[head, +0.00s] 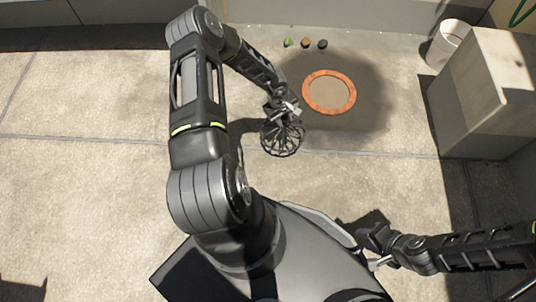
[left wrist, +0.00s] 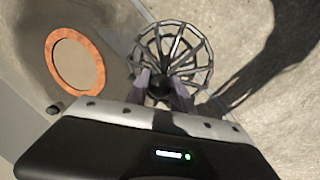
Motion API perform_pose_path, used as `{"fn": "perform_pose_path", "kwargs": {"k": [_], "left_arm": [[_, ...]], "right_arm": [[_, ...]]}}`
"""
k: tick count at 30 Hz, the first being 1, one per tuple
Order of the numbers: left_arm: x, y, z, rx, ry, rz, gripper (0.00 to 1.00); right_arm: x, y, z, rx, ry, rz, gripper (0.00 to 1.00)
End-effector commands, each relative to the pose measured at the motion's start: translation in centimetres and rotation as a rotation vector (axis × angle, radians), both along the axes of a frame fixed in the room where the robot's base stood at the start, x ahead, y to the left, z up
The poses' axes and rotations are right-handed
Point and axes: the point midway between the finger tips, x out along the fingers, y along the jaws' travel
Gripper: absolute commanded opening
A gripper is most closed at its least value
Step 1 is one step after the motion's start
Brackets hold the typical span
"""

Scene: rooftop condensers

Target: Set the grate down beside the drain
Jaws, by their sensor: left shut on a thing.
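The grate (head: 283,139) is a dark, round wire dome. My left gripper (head: 287,110) is shut on the knob at its top. In the left wrist view the gripper's fingers (left wrist: 162,85) close on that dark knob, with the grate's ribs (left wrist: 173,45) spreading beyond it. The drain (head: 307,102) is an orange-red ring in a dark damp patch, up and to the right of the grate in the head view. It also shows at the left in the left wrist view (left wrist: 51,49). I cannot tell whether the grate touches the floor. My right gripper (head: 368,246) is near the bottom right, away from both; its jaws are unclear.
Several small lumps, one green (head: 288,42), one brown (head: 305,43) and one dark (head: 322,44), lie beyond the drain. A white bucket (head: 447,45) and a grey block (head: 490,92) stand at the right. The pale floor left of my left arm is clear.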

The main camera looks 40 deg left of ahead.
Motion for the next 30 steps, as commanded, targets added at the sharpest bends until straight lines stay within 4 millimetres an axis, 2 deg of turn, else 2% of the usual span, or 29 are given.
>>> {"fn": "perform_pose_path", "kwargs": {"k": [14,17,25,30], "left_arm": [[0.1,0.0,-0.6,0.001,-0.005,-0.012,0.0],[0.1,-0.1,-1.4,0.0,-0.003,-0.012,0.0],[0.1,-0.1,-6.0,0.0,-0.003,-0.012,0.0],[0.1,0.0,-6.8,0.002,-0.005,-0.011,0.0]], "right_arm": [[0.1,0.0,-0.2,-0.001,-0.003,-0.001,0.36],[0.2,-0.1,-0.7,-0.002,-0.003,-0.002,0.36],[0.5,-0.1,-2.9,-0.004,-0.012,-0.009,0.36],[0.6,-0.1,-3.1,-0.005,-0.016,-0.01,0.36]]}}
